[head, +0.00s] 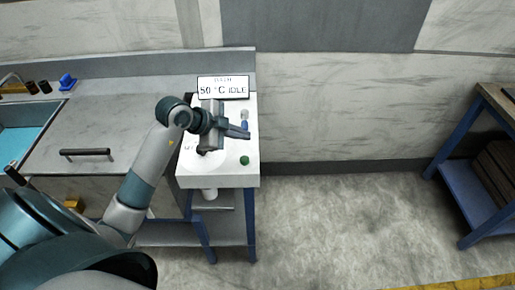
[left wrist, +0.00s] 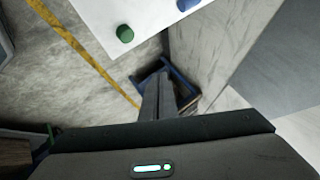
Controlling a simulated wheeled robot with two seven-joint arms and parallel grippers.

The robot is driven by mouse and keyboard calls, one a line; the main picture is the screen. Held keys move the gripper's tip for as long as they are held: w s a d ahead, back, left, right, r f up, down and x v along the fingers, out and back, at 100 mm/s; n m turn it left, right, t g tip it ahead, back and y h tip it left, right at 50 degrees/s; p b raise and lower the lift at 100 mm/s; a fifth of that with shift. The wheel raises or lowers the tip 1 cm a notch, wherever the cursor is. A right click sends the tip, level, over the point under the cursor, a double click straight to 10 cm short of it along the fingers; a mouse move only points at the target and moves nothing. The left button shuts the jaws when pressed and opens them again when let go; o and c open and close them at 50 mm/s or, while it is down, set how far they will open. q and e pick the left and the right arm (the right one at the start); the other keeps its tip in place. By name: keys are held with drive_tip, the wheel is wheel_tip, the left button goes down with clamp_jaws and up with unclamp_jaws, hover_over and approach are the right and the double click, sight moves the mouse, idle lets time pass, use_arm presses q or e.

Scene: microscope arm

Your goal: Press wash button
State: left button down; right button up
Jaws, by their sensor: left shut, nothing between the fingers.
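A white station (head: 215,175) with a display sign (head: 223,88) reading "50 °C IDLE" stands on a blue-legged stand. A green button (head: 245,160) sits near its front right corner, and a blue button (head: 244,114) sits farther back. The left wrist view also shows the green button (left wrist: 125,34) and part of the blue button (left wrist: 187,4) at the top. My left gripper (head: 246,133) is shut and empty, over the right side of the white top, between the two buttons in the head view. The fingertips (left wrist: 157,84) are apart from the green button in the left wrist view. Which button is for washing is not readable. My right gripper is not in view.
A grey counter (head: 110,110) with a sink (head: 16,140) lies to the left. Small dark and blue items (head: 67,80) stand at its back. A blue-framed table (head: 470,190) stands at the far right. The floor between is clear.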

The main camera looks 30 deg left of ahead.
use_arm(q)
drive_tip(key=shift+a+r+y, duration=0.3)
drive_tip(key=shift+a+r, duration=0.15)
drive_tip(key=shift+a, duration=0.1)
drive_tip(key=shift+f, duration=0.1)
drive_tip(key=b, duration=0.7)
hover_over(241, 160)
wheel_tip(241, 160, down, 7)
drive_tip(key=shift+r, duration=0.2)
drive_tip(key=shift+f+b, duration=0.35)
drive_tip(key=shift+f, duration=0.65)
drive_tip(key=shift+f, duration=0.95)
idle(1.7)
idle(0.3)
drive_tip(key=shift+r+p, duration=0.95)
